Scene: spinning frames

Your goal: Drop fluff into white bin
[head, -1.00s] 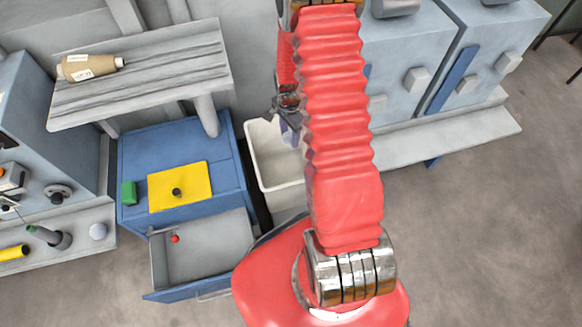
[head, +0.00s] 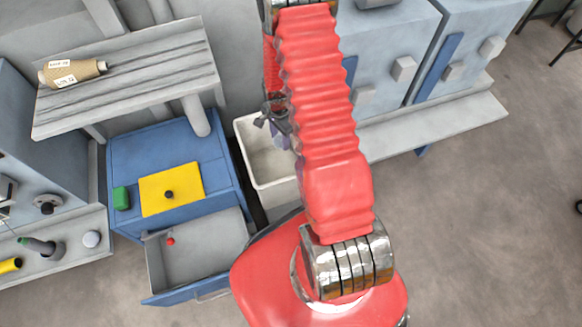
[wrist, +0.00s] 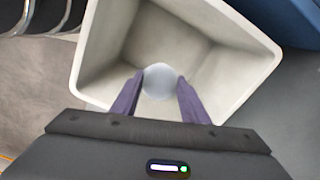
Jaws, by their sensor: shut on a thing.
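The white bin (head: 263,181) stands right of the blue cabinet, partly hidden behind my arm in the head view. In the wrist view its walls (wrist: 101,55) surround the view of its inside. A pale round piece of fluff (wrist: 158,80) sits between the purple fingertips of my gripper (wrist: 159,88). The gripper is shut on it and over the bin's opening. In the head view my gripper (head: 279,140) shows small at the bin, and the fluff is not clear there.
The blue cabinet (head: 125,160) has an open drawer (head: 205,250) beside the bin. A slatted shelf (head: 130,90) holds a thread cone (head: 73,72).

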